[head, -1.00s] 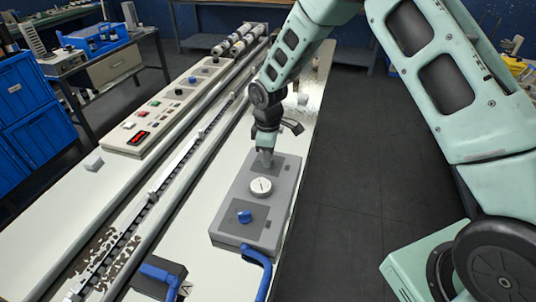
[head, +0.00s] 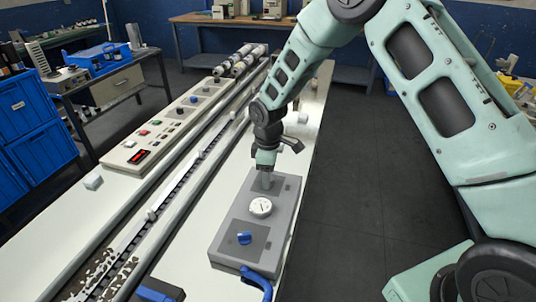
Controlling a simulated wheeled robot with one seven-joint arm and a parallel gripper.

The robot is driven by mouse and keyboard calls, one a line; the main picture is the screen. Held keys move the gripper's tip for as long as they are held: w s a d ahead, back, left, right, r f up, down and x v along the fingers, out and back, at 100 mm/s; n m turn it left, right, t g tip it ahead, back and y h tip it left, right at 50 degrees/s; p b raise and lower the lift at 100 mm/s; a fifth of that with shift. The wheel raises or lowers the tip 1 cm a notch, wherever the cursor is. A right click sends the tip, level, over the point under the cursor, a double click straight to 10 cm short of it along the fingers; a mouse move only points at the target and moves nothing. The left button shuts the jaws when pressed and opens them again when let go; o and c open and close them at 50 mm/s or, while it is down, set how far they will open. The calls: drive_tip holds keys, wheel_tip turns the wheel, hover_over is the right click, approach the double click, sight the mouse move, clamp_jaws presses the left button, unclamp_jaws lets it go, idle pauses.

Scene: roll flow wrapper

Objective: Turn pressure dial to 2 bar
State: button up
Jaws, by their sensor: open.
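A grey control box (head: 225,250) lies on the right part of the long white machine table. On it are a blue knob (head: 244,238) at the near end and a round white gauge (head: 260,207) in the middle. My gripper (head: 266,183) points down over the far end of the box, just beyond the gauge. It is open, but its fingers are small and what lies between them is hidden. I cannot tell whether it touches the box. The gauge reading and the dial marks are too small to read.
A blue curved handle or pipe (head: 258,279) stands at the near end of the box. A long slotted conveyor track (head: 190,175) runs to its left. Beyond it is a control panel (head: 150,140) with buttons and a red display. Dark open floor (head: 350,190) lies to the right.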

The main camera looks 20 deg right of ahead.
wheel_tip(320, 180, up, 17)
drive_tip(key=b, duration=0.2)
drive_tip(key=shift+f, duration=0.1)
idle(0.4)
